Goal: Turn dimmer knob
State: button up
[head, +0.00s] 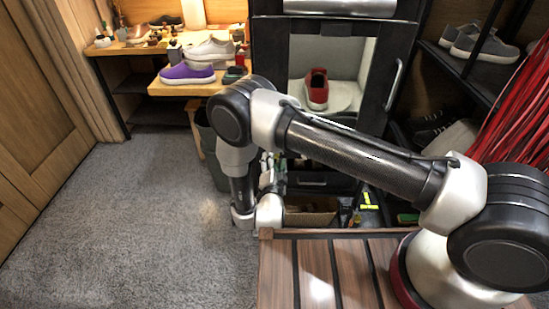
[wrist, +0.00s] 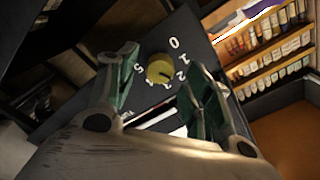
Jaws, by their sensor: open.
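The dimmer knob (wrist: 160,70) is a round yellow-brass dial with a dark pointer mark. It sits on a dark panel (wrist: 205,50) with white numerals around it, seen in the wrist view. My gripper (wrist: 162,75) is open, with one green-padded finger to the left of the knob and the other to its right. The knob lies between the fingers in the picture; I cannot tell whether either finger touches it. In the head view my arm reaches down in front of the cabinet, and the knob is not distinguishable there.
A dark cabinet with a lit chamber (head: 345,60) holds a red shoe (head: 316,90) on a white turntable. A wooden bench (head: 185,85) at the left carries a purple shoe (head: 187,74) and a white shoe (head: 212,49). Carpet (head: 130,220) at the left is clear.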

jog(key=s, duration=0.5)
jog(key=shift+a, duration=0.1)
